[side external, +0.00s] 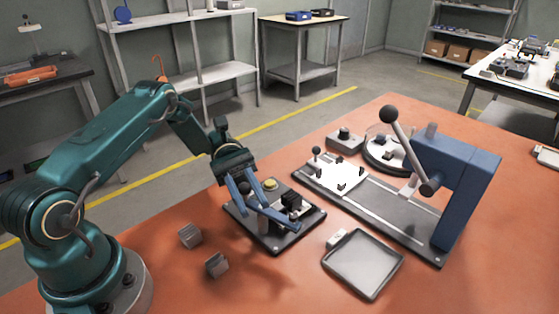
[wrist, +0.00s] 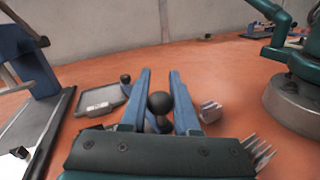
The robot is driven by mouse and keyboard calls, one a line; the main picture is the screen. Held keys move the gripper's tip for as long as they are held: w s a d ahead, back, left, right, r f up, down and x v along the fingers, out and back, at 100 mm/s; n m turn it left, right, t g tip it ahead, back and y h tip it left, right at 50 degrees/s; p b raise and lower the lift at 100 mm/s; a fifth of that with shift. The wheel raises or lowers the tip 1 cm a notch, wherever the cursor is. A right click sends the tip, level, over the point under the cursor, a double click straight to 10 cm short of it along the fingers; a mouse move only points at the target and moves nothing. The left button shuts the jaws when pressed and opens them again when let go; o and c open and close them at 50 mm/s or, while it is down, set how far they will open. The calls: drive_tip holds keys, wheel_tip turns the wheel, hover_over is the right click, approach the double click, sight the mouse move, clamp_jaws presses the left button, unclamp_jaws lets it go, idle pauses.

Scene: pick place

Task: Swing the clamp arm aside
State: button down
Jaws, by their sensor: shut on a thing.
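The clamp fixture is a dark plate (side external: 268,242) on the orange table, with a blue clamp arm (side external: 281,219) lying low across it toward the right front corner. A black block (side external: 291,200) and a yellow button (side external: 270,184) sit on the same plate. My gripper (side external: 250,197) is lowered over the plate's left part, its blue fingers shut on a black ball knob (side external: 243,187). In the wrist view the knob (wrist: 160,103) shows between the two fingers (wrist: 160,85). The clamp arm's pivot and how the knob joins it are partly hidden by the fingers.
Two small grey blocks (side external: 190,235) (side external: 216,264) lie to the left of the plate. A grey tray (side external: 362,265) lies to the right front. A blue lever press (side external: 470,185) with a long black-knobbed lever and white-topped base stands further right. The front-left table is otherwise clear.

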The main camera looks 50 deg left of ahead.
drive_tip(key=c, duration=0.7)
unclamp_jaws()
drive_tip(key=shift+o, duration=0.2)
drive_tip(key=shift+n+t, duration=0.4)
drive_tip(key=shift+t, duration=0.2)
